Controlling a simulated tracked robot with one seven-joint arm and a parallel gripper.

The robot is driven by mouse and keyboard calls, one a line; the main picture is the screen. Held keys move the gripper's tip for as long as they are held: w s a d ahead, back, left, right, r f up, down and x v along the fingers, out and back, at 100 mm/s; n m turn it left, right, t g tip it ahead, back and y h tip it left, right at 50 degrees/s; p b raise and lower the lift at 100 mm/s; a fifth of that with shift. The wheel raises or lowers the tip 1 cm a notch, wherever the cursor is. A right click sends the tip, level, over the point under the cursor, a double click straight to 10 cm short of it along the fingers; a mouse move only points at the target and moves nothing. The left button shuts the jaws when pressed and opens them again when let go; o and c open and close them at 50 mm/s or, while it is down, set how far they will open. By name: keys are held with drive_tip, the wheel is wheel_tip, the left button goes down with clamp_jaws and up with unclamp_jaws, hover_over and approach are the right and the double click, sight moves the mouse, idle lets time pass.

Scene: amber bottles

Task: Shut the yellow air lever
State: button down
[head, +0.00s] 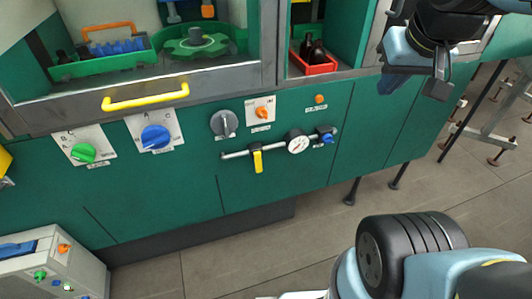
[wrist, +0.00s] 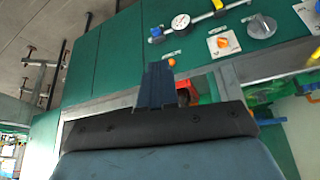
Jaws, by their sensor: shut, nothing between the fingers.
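The yellow air lever (head: 258,160) hangs straight down from a grey pipe (head: 238,154) on the green front panel, left of a round gauge (head: 298,143). In the wrist view the lever (wrist: 217,4) is only partly in frame at the top edge, with the gauge (wrist: 181,21) beside it. My gripper (head: 392,82) is at the upper right of the head view, to the right of the lever and well apart from it. In the wrist view its dark fingers (wrist: 156,80) are together, with nothing between them.
A blue knob (head: 326,138) ends the pipe on the right. A grey dial (head: 224,123) and orange switch (head: 262,112) sit above the lever. A yellow handle (head: 146,97) sticks out at left. A red bin (head: 314,62) with dark bottles stands in the cabinet. Space before the lever is clear.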

drive_tip(key=shift+w+a, duration=0.1)
drive_tip(key=shift+w, duration=0.05)
drive_tip(key=w+a+f+n+g, duration=0.2)
drive_tip(key=w+f+n, duration=0.1)
drive_tip(key=w+f, duration=1.45)
drive_tip(key=n+g+y, duration=0.1)
drive_tip(key=n+y, duration=0.1)
drive_tip(key=y, duration=0.5)
approach(258, 162)
drive_tip(key=w+d+f, duration=0.1)
drive_tip(key=d+f, duration=0.1)
drive_tip(key=d, duration=0.2)
drive_tip(key=x, duration=0.9)
drive_tip(key=shift+w+a+f+m, duration=0.15)
drive_tip(key=shift+a+f+m, duration=0.05)
drive_tip(key=shift+f+m, duration=0.1)
